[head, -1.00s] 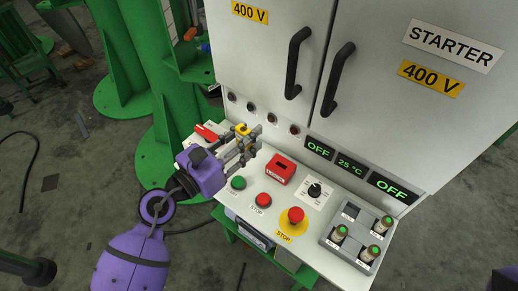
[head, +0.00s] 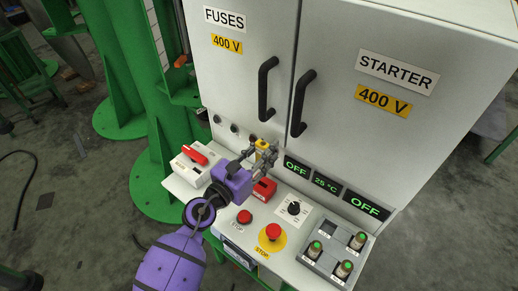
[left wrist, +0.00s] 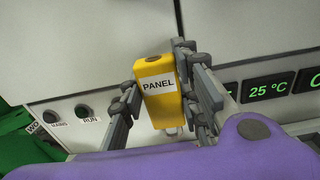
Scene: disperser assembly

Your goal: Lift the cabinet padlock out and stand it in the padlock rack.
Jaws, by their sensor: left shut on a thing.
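My left gripper (head: 263,153) is shut on a yellow block (head: 262,144) and holds it above the sloping desk, close to the cabinet front. In the left wrist view the yellow block (left wrist: 155,88) carries a white PANEL label and stands upright between the fingers (left wrist: 160,95), with a pale part below it. I take it for the cabinet padlock. Below the gripper sits a red block (head: 264,190) with a white label, partly covered by my arm; it may be the padlock rack, but I cannot tell. My right gripper is out of view.
A white box with a red handle (head: 195,154) stands at the desk's left. Push buttons (head: 273,231), a black knob (head: 294,208) and a grey tray (head: 325,262) holding several green-topped cylinders lie to the right. Door handles (head: 302,104) stick out above.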

